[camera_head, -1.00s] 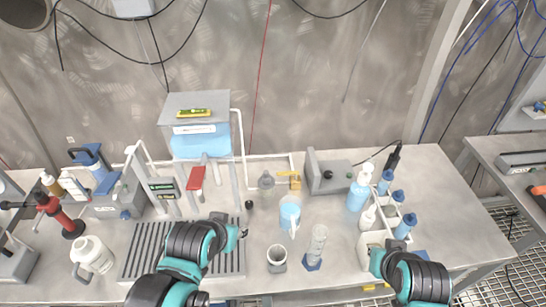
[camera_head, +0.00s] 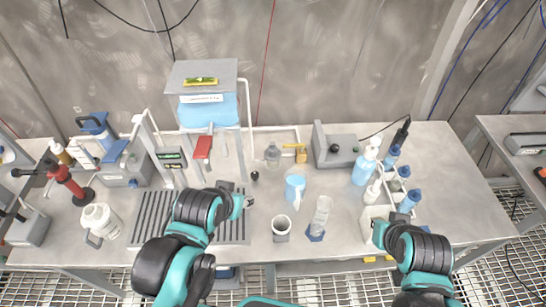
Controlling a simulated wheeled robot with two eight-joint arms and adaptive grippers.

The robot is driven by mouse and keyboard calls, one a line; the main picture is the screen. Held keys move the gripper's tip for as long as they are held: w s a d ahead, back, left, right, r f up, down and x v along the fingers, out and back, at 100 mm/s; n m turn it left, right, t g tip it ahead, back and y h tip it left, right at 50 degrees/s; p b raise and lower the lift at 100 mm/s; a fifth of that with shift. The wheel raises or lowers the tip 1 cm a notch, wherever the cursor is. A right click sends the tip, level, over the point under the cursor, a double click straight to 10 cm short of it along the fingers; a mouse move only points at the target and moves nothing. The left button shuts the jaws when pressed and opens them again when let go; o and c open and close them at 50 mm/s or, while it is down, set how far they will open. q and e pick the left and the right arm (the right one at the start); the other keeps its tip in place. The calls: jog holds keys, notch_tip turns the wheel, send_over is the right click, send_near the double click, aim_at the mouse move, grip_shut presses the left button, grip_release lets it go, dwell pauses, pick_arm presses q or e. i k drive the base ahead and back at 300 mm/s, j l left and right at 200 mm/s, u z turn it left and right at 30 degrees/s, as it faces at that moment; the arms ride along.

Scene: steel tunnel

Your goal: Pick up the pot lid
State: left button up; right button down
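I cannot make out a pot lid in the head view. My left gripper (camera_head: 246,202) is small in the picture, over the right side of the grooved grey drain board (camera_head: 150,222), left of the grey cup (camera_head: 281,228). Its fingers are too small to tell open from shut. My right gripper (camera_head: 376,231) is at the white bottle rack (camera_head: 371,215), and my own wrist hides part of it. Whether it touches the rack or holds anything cannot be told.
A blue beaker (camera_head: 294,187) and a glass cylinder (camera_head: 320,216) stand between my grippers. A white jug (camera_head: 101,221) and a red burner-like tool (camera_head: 66,182) are at the left. A blue-filled tank (camera_head: 207,108) stands behind. The table's right end (camera_head: 455,185) is clear.

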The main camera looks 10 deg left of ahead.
aim_at(272, 154)
jog(key=i+l, duration=0.1)
jog(key=l, duration=0.95)
jog(key=i+l, duration=0.15)
jog(key=l, duration=0.35)
jog(key=z, duration=0.05)
